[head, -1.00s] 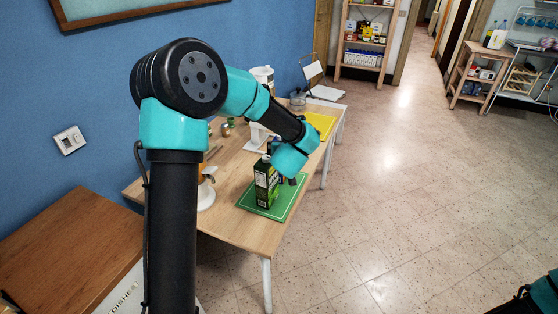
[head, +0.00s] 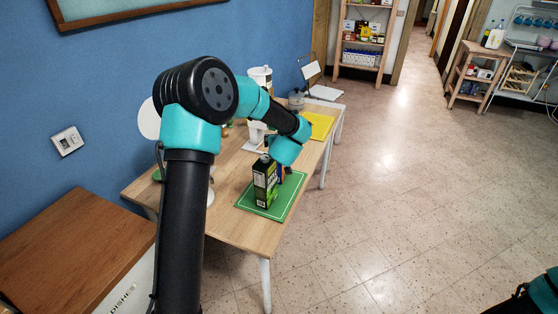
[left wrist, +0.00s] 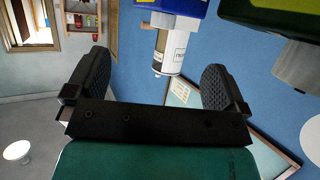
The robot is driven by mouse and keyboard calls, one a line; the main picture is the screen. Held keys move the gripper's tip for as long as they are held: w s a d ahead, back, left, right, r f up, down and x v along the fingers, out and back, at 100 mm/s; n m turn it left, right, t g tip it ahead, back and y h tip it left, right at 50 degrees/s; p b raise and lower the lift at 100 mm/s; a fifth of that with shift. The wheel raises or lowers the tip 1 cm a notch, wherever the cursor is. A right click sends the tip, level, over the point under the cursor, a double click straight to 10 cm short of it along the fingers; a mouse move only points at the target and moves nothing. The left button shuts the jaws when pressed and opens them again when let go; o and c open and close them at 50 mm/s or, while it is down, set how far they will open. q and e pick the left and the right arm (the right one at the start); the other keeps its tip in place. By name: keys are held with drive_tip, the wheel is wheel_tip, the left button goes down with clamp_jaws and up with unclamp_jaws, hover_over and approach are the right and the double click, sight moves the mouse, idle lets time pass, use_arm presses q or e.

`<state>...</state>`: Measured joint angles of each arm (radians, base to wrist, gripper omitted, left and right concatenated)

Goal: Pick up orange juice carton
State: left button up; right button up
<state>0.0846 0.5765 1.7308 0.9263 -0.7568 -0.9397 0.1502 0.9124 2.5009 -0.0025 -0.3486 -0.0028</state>
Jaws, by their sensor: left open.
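A tall dark carton with green on its faces (head: 265,183) stands upright on a green mat (head: 249,209). I cannot read whether it is the orange juice carton. A blue and orange item (head: 282,172) shows partly behind it. My left gripper (head: 287,165) is just above and behind the carton, its fingers largely hidden in the head view. In the left wrist view, my left gripper (left wrist: 155,82) is open with nothing between its pads.
The wooden table (head: 230,232) also holds a yellow mat (head: 320,126) and white items near the wall. My arm hides part of the table.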

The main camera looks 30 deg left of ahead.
use_arm(q)
drive_tip(key=x, duration=0.4)
drive_tip(key=shift+w+a, duration=0.15)
drive_tip(key=shift+f+x, duration=0.15)
drive_tip(key=shift+x, duration=1.15)
drive_tip(key=shift+f+x, duration=0.15)
drive_tip(key=shift+x, duration=1.15)
drive_tip(key=shift+f, duration=0.15)
clamp_jaws()
